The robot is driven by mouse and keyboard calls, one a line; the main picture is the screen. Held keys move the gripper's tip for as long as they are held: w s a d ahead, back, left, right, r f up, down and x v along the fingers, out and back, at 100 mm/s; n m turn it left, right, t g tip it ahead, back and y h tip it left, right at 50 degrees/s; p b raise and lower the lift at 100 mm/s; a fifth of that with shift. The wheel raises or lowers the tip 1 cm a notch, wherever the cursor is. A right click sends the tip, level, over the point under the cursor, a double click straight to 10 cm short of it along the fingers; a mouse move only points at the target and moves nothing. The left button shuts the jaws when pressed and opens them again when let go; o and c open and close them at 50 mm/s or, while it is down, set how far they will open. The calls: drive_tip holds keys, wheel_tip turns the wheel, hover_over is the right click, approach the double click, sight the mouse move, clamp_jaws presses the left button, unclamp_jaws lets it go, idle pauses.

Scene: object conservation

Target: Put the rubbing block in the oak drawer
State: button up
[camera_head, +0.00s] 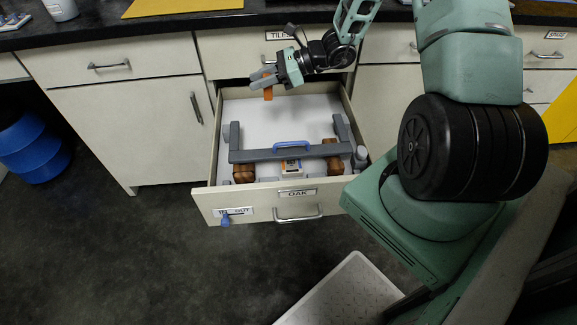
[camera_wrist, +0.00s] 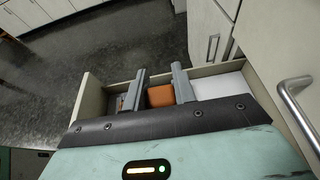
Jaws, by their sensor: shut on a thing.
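The orange rubbing block (camera_head: 268,93) is held between the fingers of my gripper (camera_head: 265,80). In the wrist view the orange block (camera_wrist: 161,96) sits between the two grey fingers (camera_wrist: 158,90). The oak drawer (camera_head: 297,206), with an "OAK" label on its front, is pulled open. My gripper and the block show over the back part of the drawer, apart from the things in it. The height above the drawer floor is hard to tell.
A grey bar frame (camera_head: 250,155) with a blue handle (camera_head: 291,146) spans the drawer. Brown wooden pieces (camera_head: 245,173), a small labelled box (camera_head: 291,167) and a grey cylinder (camera_head: 361,157) lie toward the front. The pale back floor (camera_head: 300,108) is clear. A blue knob (camera_head: 226,219) is on the front.

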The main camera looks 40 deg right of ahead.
drive_tip(key=f+b, duration=0.4)
drive_tip(key=f, duration=0.1)
drive_tip(key=d+f+b, duration=0.1)
drive_tip(key=f+b, duration=0.3)
drive_tip(key=f, duration=0.2)
drive_tip(key=w+d+f+b, duration=0.1)
drive_tip(key=f+b, duration=0.3)
drive_tip(key=f, duration=0.1)
drive_tip(key=shift+f, duration=0.4)
drive_tip(key=shift+f, duration=0.15)
drive_tip(key=o, duration=1)
